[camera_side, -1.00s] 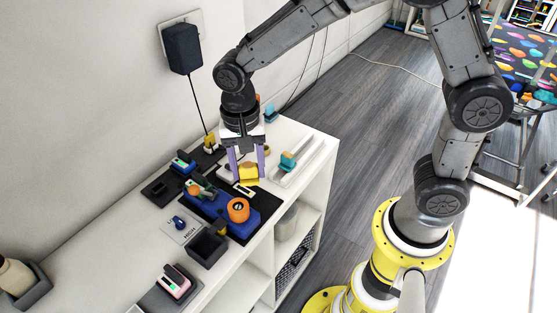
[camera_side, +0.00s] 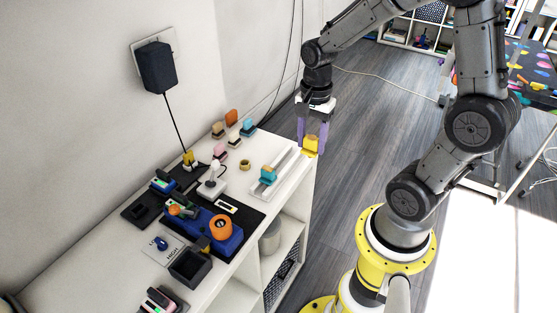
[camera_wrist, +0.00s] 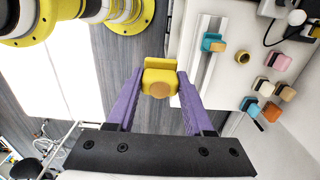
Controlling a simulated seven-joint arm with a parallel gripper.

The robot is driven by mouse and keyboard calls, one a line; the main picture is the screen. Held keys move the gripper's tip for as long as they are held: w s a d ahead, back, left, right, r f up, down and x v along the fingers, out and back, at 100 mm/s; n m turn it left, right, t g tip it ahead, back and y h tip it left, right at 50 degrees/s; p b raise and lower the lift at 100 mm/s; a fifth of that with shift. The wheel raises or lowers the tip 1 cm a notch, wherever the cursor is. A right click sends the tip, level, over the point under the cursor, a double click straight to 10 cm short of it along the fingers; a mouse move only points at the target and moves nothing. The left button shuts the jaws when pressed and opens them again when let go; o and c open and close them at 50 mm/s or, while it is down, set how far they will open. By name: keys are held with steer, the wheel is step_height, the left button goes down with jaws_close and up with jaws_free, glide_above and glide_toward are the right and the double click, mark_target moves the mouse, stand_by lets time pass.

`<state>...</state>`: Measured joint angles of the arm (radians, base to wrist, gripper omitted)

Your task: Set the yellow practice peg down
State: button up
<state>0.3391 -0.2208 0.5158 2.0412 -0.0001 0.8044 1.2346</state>
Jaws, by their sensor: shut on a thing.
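My gripper (camera_side: 312,148) is shut on the yellow practice peg (camera_side: 311,145), with purple fingers on either side of it. In the side view the peg hangs at the far right corner of the white shelf top (camera_side: 292,182). In the wrist view the yellow peg (camera_wrist: 160,66) sits between the fingertips (camera_wrist: 160,82), its round tan end facing the camera. There it shows mostly over the grey floor, just left of the shelf edge. I see no surface touching its underside.
A teal block (camera_side: 268,173) sits on a pale rail near the shelf's right edge. A brass ring (camera_side: 245,164) and several coloured pegs (camera_side: 235,142) stand behind it. A white joystick (camera_side: 211,182) and a blue base with an orange ring (camera_side: 221,227) are further left. Some bare white top lies between.

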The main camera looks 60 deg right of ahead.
steer(key=shift+w+d+f, duration=0.65)
steer(key=shift+w+f, duration=1.25)
steer(key=shift+f, duration=0.15)
steer(key=shift+w+d+f, duration=0.7)
steer(key=shift+w+f, duration=1.25)
steer(key=shift+f, duration=0.05)
steer(key=shift+w+d+f, duration=0.65)
steer(key=shift+w+f, duration=1.25)
steer(key=shift+f, duration=0.15)
steer(key=shift+f, duration=0.4)
steer(key=shift+f, duration=0.2)
steer(key=o, duration=1.2)
